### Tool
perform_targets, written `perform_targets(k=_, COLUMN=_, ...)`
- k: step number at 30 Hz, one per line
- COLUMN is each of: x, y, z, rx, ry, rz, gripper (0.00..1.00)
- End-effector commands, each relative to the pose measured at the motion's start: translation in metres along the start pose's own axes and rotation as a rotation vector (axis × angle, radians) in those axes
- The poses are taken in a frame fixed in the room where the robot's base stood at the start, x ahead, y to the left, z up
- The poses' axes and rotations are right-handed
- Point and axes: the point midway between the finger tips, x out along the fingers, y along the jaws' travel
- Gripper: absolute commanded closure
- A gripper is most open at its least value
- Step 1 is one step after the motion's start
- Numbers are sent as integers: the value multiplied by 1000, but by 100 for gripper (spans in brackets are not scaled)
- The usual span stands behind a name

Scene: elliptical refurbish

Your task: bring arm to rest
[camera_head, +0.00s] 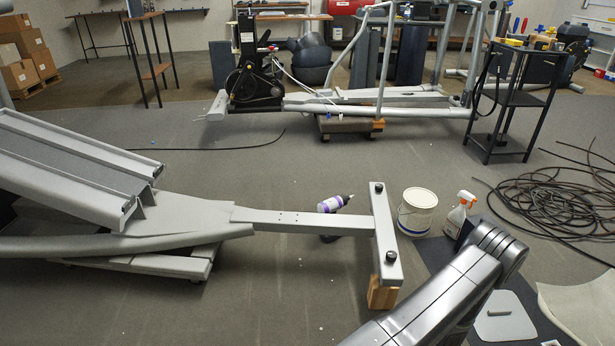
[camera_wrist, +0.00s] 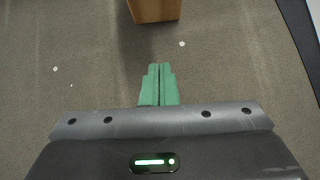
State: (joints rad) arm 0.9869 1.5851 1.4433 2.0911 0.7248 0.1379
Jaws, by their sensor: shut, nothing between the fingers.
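My gripper (camera_wrist: 159,68) shows in the wrist view with its green fingers together and nothing between them. It is over the bare grey floor, apart from everything in that view. A wooden block (camera_wrist: 155,9) is ahead of the fingertips at the top edge, partly cut off. The fingers do not show in the head view. There, a wooden block (camera_head: 383,294) supports the near end of a grey metal crossbar (camera_head: 384,232).
A grey machine frame (camera_head: 185,215) fills the left. A white bucket (camera_head: 417,211), a purple-labelled bottle (camera_head: 334,204) and a spray bottle (camera_head: 459,214) stand or lie near the crossbar. Coiled cable (camera_head: 560,205) and a black stand (camera_head: 513,95) are at right. The floor between is partly clear.

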Motion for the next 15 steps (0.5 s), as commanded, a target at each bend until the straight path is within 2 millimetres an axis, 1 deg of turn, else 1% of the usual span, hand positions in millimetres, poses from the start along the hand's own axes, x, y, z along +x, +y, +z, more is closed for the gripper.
perform_targets(k=1, x=11, y=2, z=-3, rx=-3, ry=1, rz=3, gripper=100)
perform_targets(k=9, x=45, y=1, z=-3, rx=-2, ry=1, rz=3, gripper=100)
perform_targets(k=15, x=54, y=1, z=-2, rx=-1, ry=1, rz=1, gripper=100)
